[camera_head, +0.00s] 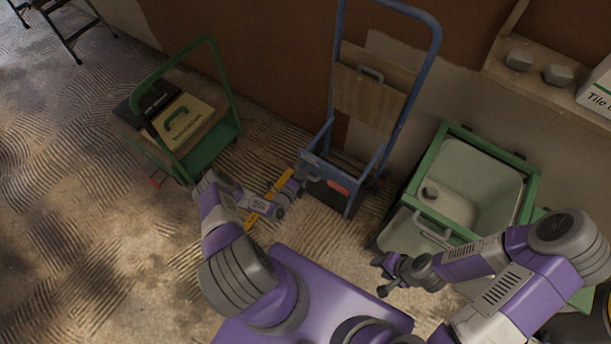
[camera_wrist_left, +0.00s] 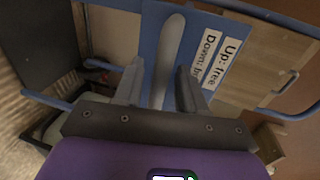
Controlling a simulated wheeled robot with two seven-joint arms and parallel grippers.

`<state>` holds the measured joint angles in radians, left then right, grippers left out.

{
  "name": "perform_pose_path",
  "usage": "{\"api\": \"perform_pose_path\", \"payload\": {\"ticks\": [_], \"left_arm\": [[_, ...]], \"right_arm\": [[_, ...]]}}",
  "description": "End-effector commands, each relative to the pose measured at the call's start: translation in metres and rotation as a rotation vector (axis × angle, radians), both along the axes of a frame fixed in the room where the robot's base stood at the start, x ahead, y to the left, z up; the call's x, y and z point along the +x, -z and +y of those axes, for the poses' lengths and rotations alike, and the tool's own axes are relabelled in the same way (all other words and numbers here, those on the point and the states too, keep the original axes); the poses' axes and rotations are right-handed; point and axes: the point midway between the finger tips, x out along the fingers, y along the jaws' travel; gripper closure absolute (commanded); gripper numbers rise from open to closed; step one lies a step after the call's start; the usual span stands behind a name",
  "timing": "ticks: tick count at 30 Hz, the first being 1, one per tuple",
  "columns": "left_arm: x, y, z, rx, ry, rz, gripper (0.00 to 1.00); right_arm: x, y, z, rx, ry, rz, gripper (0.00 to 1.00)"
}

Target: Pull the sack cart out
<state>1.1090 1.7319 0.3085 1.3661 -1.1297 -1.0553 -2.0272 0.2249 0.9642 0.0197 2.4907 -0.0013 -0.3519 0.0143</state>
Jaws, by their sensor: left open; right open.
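The blue sack cart (camera_head: 387,150) stands upright against the wall in the middle of the head view, with a wooden panel on its frame. A red part (camera_head: 337,187) shows low on its front. My left gripper (camera_head: 304,181) is at the cart's lower front. In the left wrist view my left gripper (camera_wrist_left: 160,82) is open, with a pale grey lever (camera_wrist_left: 170,50) between its fingers; whether they touch it I cannot tell. A label (camera_wrist_left: 222,60) reading "Up: free" and "Down:" is beside it. My right gripper (camera_head: 386,276) is open and empty, right of the cart.
A green trolley (camera_head: 212,150) with cases stands left of the sack cart. A green-framed bin cart (camera_head: 530,198) stands close on the right. A yellow bar (camera_head: 270,198) lies near my left gripper. A shelf (camera_head: 540,90) is on the wall. Floor at left front is clear.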

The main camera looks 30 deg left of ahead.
Motion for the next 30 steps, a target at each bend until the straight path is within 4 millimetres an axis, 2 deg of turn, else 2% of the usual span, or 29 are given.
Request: {"api": "perform_pose_path", "payload": {"ticks": [3,11,18,19,26,30], "left_arm": [[0.0062,0.0015,-0.0003,0.0,-0.001,0.0,0.6],[0.007,0.0007,-0.0005,-0.001,0.0,0.0,0.61],[0.0069,0.0008,-0.0004,-0.001,0.0,0.001,0.98],[0.0069,0.0008,-0.0004,-0.001,0.0,0.001,1.0],[0.0067,0.0008,-0.0004,-0.001,0.0,0.001,1.0],[-0.0009,0.0002,0.0037,-0.001,-0.007,0.002,1.0]], "right_arm": [[0.0,0.003,0.0,0.0,0.0,0.0,0.57],[-0.0001,0.0024,0.0001,0.0,0.0,0.0,0.57],[-0.0001,0.0024,0.0001,0.0,0.0,0.0,0.57],[-0.0001,0.0024,0.0001,0.0,0.0,0.0,0.57],[-0.0001,0.0024,0.0001,0.0,0.0,0.0,0.57],[-0.0001,-0.0007,0.0001,0.0,0.0,0.0,0.57]]}}
